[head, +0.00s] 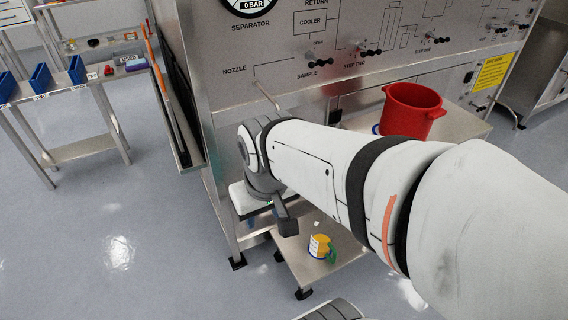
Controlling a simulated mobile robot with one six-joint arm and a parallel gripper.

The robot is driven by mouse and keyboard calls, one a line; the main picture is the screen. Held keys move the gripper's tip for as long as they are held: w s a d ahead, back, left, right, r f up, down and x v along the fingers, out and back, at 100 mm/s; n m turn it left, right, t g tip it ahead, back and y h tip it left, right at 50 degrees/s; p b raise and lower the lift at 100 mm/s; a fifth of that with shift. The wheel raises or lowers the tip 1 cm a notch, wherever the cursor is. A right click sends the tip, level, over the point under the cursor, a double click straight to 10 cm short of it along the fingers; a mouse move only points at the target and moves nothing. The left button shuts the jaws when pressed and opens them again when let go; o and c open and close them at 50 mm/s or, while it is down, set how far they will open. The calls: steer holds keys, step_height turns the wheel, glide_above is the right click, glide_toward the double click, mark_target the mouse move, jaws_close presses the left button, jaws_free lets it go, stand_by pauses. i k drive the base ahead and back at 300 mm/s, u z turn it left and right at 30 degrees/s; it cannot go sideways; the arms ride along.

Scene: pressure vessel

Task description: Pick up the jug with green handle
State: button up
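A small yellow jug (318,246) with a green handle (331,257) and a white label stands on a low metal shelf (300,262) at the lower middle of the head view. Its handle is on its right side. My arm reaches in from the right, and its dark gripper (287,224) hangs above and to the left of the jug, apart from it in the picture. The fingertips are too small and dark to tell whether they are open or shut. I see nothing held in it.
The metal process panel (285,65) with valves stands behind. A red pot (408,110) sits on a metal ledge at right. A white surface (238,200) lies left of my gripper. A side table with blue bins (41,78) stands far left. The grey floor at left is clear.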

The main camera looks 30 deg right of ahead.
mark_target(321, 245)
steer(key=z, duration=1.1)
steer(key=k, duration=1.75)
steer(key=u, duration=0.65)
steer(key=k, duration=0.7)
steer(key=z, duration=0.25)
steer(key=i, duration=1.25)
steer(key=u, duration=0.05)
